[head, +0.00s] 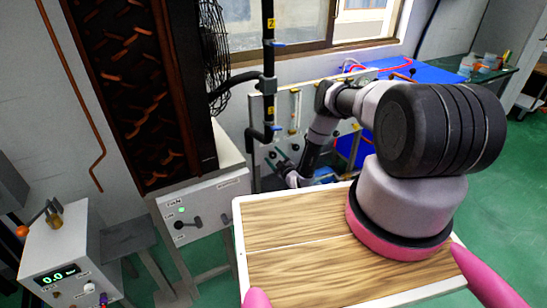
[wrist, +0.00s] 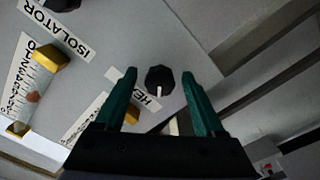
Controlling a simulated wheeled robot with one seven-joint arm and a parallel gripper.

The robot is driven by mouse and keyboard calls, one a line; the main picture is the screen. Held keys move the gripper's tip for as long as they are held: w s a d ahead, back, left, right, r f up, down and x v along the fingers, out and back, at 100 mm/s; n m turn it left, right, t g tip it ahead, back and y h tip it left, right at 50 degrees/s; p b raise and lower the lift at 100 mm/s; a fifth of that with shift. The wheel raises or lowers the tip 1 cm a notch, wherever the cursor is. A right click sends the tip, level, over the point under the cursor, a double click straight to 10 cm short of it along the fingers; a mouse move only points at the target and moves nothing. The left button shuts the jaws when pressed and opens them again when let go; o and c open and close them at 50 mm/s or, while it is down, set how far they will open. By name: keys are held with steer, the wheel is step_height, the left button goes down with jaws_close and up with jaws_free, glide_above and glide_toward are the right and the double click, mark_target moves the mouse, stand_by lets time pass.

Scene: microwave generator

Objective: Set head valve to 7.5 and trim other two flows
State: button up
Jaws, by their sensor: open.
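In the wrist view a black round knob (wrist: 156,73) with a white pointer mark sits on the grey panel (wrist: 115,45), beside a label (wrist: 143,84) that partly reads "HE". My gripper (wrist: 159,77) has two green fingers, spread apart, with the knob showing between their tips. I cannot tell whether they touch it. A flow tube (wrist: 33,95) with brass ends, a scale and an orange float lies at the left. An "ISOLATOR" label (wrist: 50,32) and part of another black knob (wrist: 62,4) are at the top left. In the head view the panel (head: 265,110) stands behind my arm, and its tubes are too small to read.
A black pipe with blue-handled valves (head: 268,60) rises beside the panel. A white box with a lever switch (head: 200,208) stands left, and a unit showing "0.0" (head: 58,275) is lower left. A blue surface (head: 415,72) lies at the back right.

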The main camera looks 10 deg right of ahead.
steer(key=v, duration=1)
steer(key=shift+s, duration=0.4)
steer(key=shift+d, duration=0.15)
